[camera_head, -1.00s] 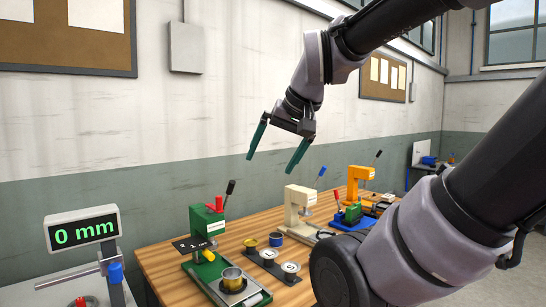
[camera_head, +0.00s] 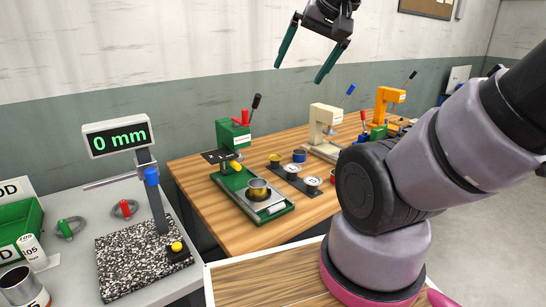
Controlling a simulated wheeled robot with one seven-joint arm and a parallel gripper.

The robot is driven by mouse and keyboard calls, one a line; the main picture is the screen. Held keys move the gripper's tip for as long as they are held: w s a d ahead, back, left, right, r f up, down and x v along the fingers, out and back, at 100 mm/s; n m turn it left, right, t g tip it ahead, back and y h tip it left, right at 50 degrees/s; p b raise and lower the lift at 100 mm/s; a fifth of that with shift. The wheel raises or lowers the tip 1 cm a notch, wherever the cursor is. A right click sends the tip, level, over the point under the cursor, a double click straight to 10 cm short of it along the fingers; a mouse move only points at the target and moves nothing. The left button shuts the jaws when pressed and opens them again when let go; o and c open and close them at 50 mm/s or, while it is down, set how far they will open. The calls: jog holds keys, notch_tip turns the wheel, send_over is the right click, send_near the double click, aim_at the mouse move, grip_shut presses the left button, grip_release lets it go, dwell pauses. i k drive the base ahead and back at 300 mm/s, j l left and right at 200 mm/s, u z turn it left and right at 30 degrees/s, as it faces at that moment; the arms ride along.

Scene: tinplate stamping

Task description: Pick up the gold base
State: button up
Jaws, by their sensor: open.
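I cannot tell for certain which gold piece is the base. My gripper (camera_head: 299,72) hangs high above the wooden table, its two teal fingers pointing down, open and empty. It is well apart from both gold pieces.
A cream press (camera_head: 325,122) and an orange press (camera_head: 388,101) stand further right on the wooden table (camera_head: 205,195). At left, a gauge reading "0 mm" (camera_head: 117,137) stands on a speckled slab (camera_head: 125,266). A green bin (camera_head: 18,222) and a tin (camera_head: 22,287) are beside it. My arm covers the right.

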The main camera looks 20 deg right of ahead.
aim_at(271, 157)
jog(key=i+l+u, duration=0.2)
jog(key=l, duration=0.65)
jog(key=i+l+u, duration=0.2)
jog(key=l, duration=0.7)
jog(key=l+u, duration=0.2)
jog(key=l, duration=0.7)
